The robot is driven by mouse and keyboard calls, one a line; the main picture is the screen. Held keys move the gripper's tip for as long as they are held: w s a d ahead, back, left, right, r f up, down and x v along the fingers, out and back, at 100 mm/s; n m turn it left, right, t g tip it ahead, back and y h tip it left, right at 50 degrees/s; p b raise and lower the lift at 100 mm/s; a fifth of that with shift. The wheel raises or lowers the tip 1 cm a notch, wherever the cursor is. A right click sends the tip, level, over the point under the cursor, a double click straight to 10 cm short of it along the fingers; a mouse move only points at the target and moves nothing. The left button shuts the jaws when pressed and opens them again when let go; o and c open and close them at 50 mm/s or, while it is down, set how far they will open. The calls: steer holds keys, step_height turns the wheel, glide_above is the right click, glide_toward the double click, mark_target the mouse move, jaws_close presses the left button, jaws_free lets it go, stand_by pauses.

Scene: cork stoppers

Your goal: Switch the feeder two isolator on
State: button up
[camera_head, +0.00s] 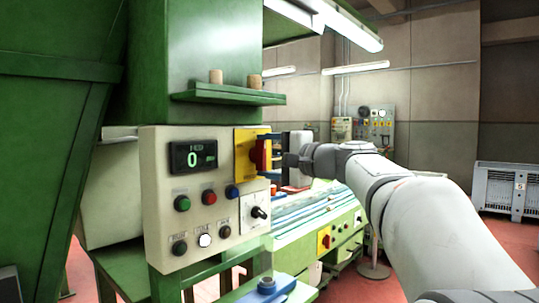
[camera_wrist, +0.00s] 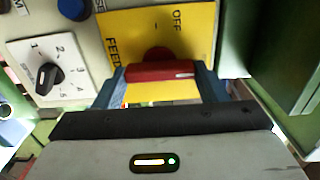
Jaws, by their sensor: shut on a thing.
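The feeder isolator is a yellow plate (camera_head: 243,148) with a red rotary handle (camera_head: 258,155), at the upper right of the cream control panel. In the head view the handle stands upright. In the wrist view the yellow plate (camera_wrist: 190,35) shows the word OFF and part of FEED; other lettering is hidden. The red handle (camera_wrist: 160,72) lies across that view between my blue fingers. My gripper (camera_head: 273,157) reaches in from the right and is shut on the handle; it also shows in the wrist view (camera_wrist: 160,82).
The panel (camera_head: 160,215) carries a display (camera_head: 193,156) reading 0, several push buttons and a numbered selector knob (camera_head: 258,213) below the isolator. A green ledge (camera_head: 228,95) with two corks juts out above. A conveyor (camera_head: 310,215) with another red-on-yellow switch (camera_head: 325,240) stands behind.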

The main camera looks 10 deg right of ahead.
stand_by(0.4)
steer(key=o, duration=1)
steer(key=v, duration=0.8)
steer(key=shift+w, duration=0.1)
